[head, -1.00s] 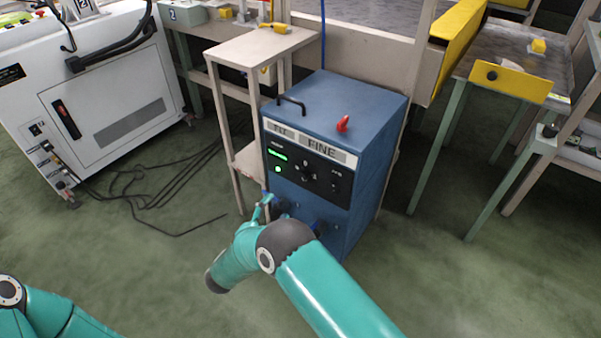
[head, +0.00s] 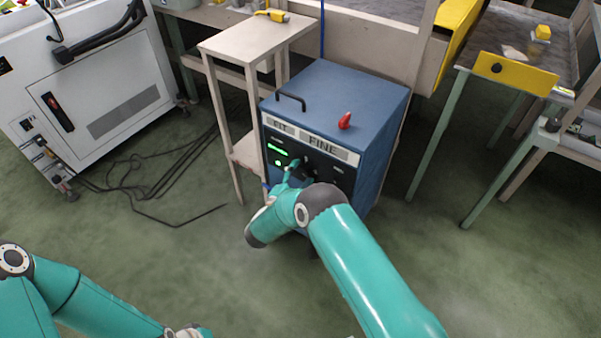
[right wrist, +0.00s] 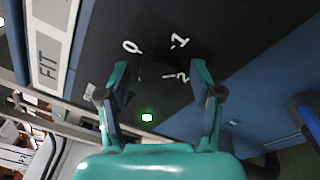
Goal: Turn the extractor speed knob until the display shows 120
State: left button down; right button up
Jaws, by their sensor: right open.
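The extractor is a blue cabinet (head: 338,92) labelled FIT and FINE, with a black control panel. Its green lit display (head: 277,149) is at the panel's upper left; I cannot read a number on it. My right gripper (head: 296,165) is at the panel in the head view, partly covering the knob area. In the right wrist view the right gripper (right wrist: 160,70) is open, its fingers on either side of the dark speed knob (right wrist: 158,72), which is hard to tell from the black panel. Marks 0, 1 and 2 surround it. Contact cannot be told.
A black handle (head: 290,98) and a red part (head: 345,120) are on the cabinet top. A beige stand (head: 258,36) is close on its left. A white machine (head: 85,85) and floor cables are further left. A table with a yellow plate (head: 515,73) stands right.

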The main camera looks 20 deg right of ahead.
jog(key=c, duration=1.1)
jog(key=shift+f+n+b, duration=0.2)
jog(key=shift+n+b, duration=0.2)
jog(key=shift+b, duration=0.25)
jog(key=shift+c, duration=0.2)
jog(key=shift+r, duration=0.1)
jog(key=shift+r+n, duration=0.1)
jog(key=shift+n, duration=0.2)
jog(key=o, duration=1.1)
jog(key=shift+o, duration=0.2)
